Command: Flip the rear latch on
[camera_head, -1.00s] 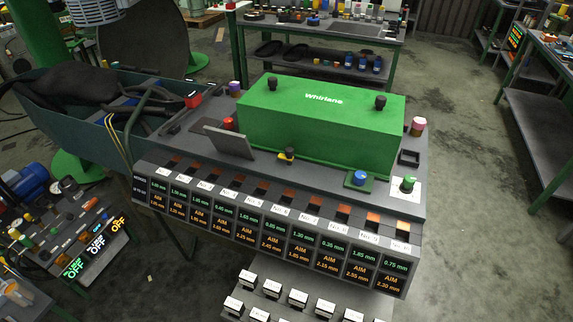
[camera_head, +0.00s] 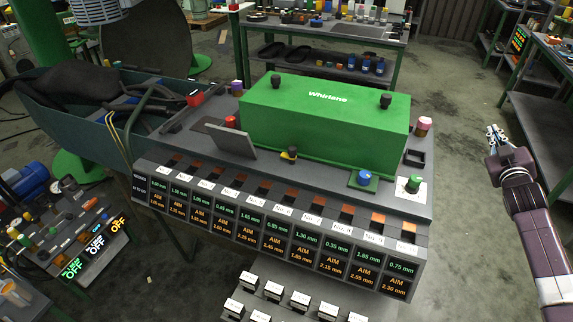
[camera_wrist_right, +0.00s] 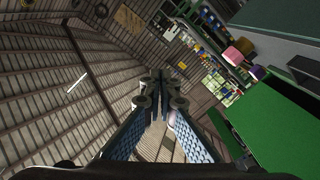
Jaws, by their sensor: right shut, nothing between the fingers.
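The green Whirlans box (camera_head: 325,120) sits on the grey machine top, with two black knobs (camera_head: 386,99) on its lid. A pink-topped knob (camera_head: 424,125) stands at its right end and a purple one (camera_head: 237,88) at its far left corner. A yellow-and-black knob (camera_head: 289,154) is at its front. I cannot tell which part is the rear latch. My right gripper (camera_head: 494,133) is shut and empty, raised to the right of the machine and apart from it. In the right wrist view its fingers (camera_wrist_right: 158,98) are together, with the green box (camera_wrist_right: 278,120) at right. My left gripper is not in view.
A blue knob (camera_head: 364,177) and a green knob (camera_head: 413,185) stand on the machine's front right. A tilted grey panel (camera_head: 231,142) stands at left. A shelf (camera_head: 545,135) is beyond my right arm. Open floor lies between the machine and that arm.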

